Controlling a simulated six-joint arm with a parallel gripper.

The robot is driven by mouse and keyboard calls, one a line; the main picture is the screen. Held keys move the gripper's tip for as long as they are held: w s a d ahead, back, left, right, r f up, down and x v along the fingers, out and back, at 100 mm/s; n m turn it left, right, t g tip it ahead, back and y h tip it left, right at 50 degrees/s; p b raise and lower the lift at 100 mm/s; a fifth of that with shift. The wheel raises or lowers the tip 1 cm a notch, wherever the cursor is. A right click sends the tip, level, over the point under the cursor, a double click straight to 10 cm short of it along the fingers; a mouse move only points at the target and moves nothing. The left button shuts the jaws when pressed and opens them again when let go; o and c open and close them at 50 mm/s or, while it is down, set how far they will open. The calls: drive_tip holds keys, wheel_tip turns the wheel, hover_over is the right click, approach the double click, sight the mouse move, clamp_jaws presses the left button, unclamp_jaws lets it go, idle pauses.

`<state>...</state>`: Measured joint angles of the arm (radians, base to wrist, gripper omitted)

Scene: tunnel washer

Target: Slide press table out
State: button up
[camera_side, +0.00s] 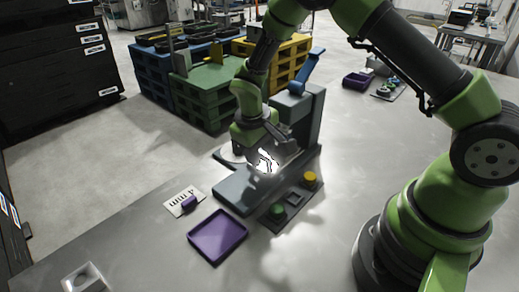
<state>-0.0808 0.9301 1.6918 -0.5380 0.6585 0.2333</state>
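The press (309,115) is a grey block with a blue lever (310,70) on its top right. A flat blue-grey slab (236,193), which looks like the press table, sticks out low at the press's front left. My gripper (264,163) points down over the far end of this slab, close to the press body. A bright metallic patch lies at the fingertips. I cannot tell whether the fingers touch the slab or are open or shut. My arm hides part of the press.
A panel (292,199) with green and yellow buttons lies right of the slab. The table's left front is mostly clear.

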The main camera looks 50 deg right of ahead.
clamp_jaws()
drive_tip(key=a, duration=1.1)
drive_tip(key=shift+a, duration=0.3)
unclamp_jaws()
wheel_tip(320, 180, up, 10)
drive_tip(key=a, duration=0.2)
drive_tip(key=shift+d, duration=0.1)
